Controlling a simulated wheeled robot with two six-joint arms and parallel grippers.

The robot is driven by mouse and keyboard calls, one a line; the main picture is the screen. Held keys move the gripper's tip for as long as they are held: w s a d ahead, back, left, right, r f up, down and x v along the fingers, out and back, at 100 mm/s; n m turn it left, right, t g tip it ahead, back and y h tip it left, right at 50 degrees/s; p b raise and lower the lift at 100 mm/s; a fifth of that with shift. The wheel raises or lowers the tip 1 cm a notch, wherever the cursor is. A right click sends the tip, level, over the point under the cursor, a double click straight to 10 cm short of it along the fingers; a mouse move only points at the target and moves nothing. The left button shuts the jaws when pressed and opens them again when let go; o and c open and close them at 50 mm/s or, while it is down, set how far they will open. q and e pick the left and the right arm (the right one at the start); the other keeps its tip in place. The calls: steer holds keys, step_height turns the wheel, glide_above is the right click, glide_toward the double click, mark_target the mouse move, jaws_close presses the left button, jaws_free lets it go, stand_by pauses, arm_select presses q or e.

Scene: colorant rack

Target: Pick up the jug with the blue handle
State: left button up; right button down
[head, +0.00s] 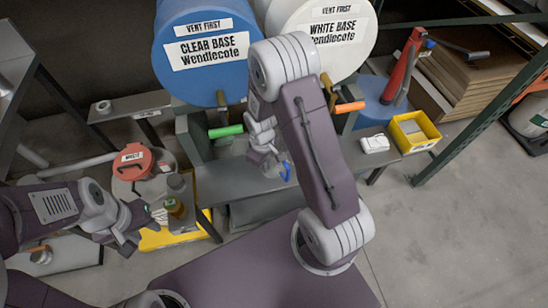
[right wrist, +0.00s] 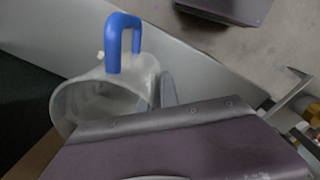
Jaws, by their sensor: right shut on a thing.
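The jug (right wrist: 85,103) is a translucent, whitish vessel with a blue handle (right wrist: 124,42), seen with its mouth facing left in the right wrist view. In the head view the jug (head: 272,167) is small, partly covered by my right arm, with its blue handle (head: 286,172) on its right side. My right gripper (head: 265,150) is shut on the jug, at its wall; a finger shows beside the jug in the right wrist view (right wrist: 168,90). My left gripper (head: 143,226) looks open and empty, close to a brown bottle (head: 175,208).
A blue drum (head: 205,75) and a white drum (head: 345,55) lie above, with green (head: 226,131) and orange (head: 350,107) tap handles. A grey bench (head: 235,183) runs below.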

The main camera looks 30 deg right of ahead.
steer(key=s+a+r+p, duration=0.3)
steer(key=s+a+r, duration=0.3)
steer(key=s+r, duration=0.4)
steer(key=shift+r, duration=0.5)
stand_by(0.3)
